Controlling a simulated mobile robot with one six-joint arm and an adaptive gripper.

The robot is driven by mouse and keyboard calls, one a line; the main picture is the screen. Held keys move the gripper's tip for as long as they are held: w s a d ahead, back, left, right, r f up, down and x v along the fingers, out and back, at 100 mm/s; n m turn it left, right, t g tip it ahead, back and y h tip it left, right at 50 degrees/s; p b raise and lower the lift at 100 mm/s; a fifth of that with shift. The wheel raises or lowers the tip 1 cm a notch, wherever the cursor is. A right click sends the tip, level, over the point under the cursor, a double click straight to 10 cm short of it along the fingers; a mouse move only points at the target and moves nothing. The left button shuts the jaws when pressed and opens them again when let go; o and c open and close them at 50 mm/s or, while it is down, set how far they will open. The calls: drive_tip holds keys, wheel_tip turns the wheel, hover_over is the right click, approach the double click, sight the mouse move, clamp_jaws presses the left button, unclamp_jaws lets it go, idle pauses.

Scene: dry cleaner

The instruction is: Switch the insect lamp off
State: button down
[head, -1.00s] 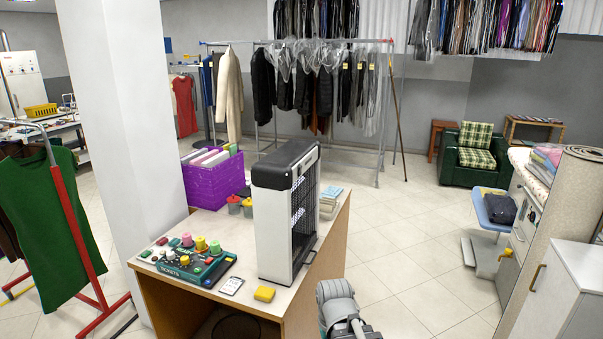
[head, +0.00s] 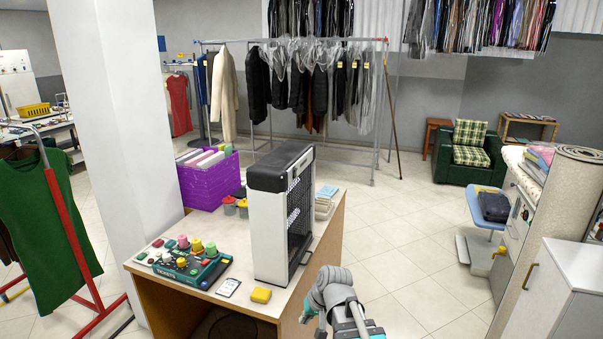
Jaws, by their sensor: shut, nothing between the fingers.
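The insect lamp (head: 265,235) is a tall white box with a black top and a dark grille on its right side. It stands upright on the wood-sided counter (head: 215,302), near the right edge. I cannot make out its switch or whether it is lit.
A white cabinet (head: 560,280) stands at right. Tiled floor between is clear.

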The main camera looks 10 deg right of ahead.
drive_tip(key=w+a+r+m+t+y+p, duration=0.2)
drive_tip(key=w+r+t+y, duration=0.2)
drive_tip(key=w+r, duration=0.45)
drive_tip(key=w+d+r+m+t+h+p, duration=0.1)
drive_tip(key=w+d+r+m+t+p, duration=0.1)
drive_tip(key=w+d+r+m+t, duration=0.3)
drive_tip(key=w+d+r+m+t+h+p, duration=0.2)
drive_tip(key=w+d+r+m+t, duration=0.4)
drive_tip(key=w+r, duration=0.5)
drive_tip(key=d+r+m+p, duration=0.1)
drive_tip(key=d+m, duration=0.1)
drive_tip(key=shift+d+r+m+t, duration=0.2)
drive_tip(key=shift+r+m+t, duration=0.1)
drive_tip(key=shift+w, duration=0.2)
approach(296, 173)
drive_tip(key=w+d, duration=0.2)
drive_tip(key=w, duration=0.4)
drive_tip(key=shift+w+a+r+p, duration=0.2)
drive_tip(key=shift+w+a, duration=0.05)
drive_tip(key=shift+a, duration=0.25)
drive_tip(key=shift+w+a+r+p, duration=0.2)
drive_tip(key=shift+w+a+p, duration=0.05)
drive_tip(key=shift+a, duration=0.3)
drive_tip(key=shift+w+a+r+p, duration=0.2)
drive_tip(key=shift+a, duration=0.3)
